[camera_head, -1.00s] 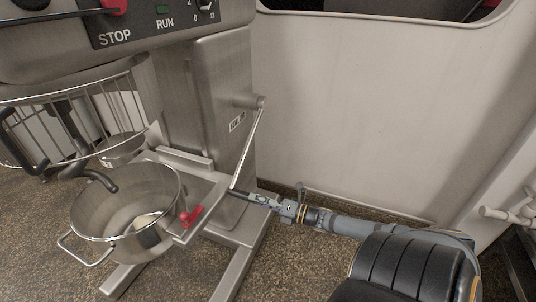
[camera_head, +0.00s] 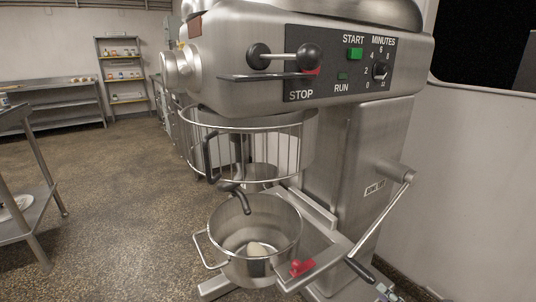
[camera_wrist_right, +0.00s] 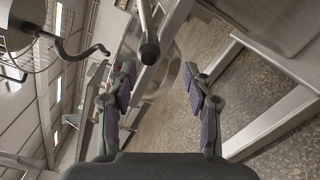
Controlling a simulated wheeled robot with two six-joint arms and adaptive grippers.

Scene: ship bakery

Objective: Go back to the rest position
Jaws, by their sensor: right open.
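My right gripper (camera_head: 384,290) shows at the bottom right edge of the head view, just below the black grip of the mixer's lift crank (camera_head: 372,240). In the right wrist view my right gripper (camera_wrist_right: 160,90) is open, with nothing between its two fingers. The end of the crank's grip (camera_wrist_right: 150,52) is just beyond the fingertips, apart from the pads as far as I can tell. The steel mixer (camera_head: 385,130) stands in front of me. Its bowl (camera_head: 222,262) sits low under the hook and holds a pale lump (camera_head: 257,248). My left gripper is not in view.
A wire guard (camera_head: 200,150) hangs under the mixer head. A red clamp handle (camera_head: 301,267) sits beside the bowl. A steel table (camera_head: 40,212) stands at the left, with shelves (camera_head: 122,75) at the back. Speckled floor between them is clear.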

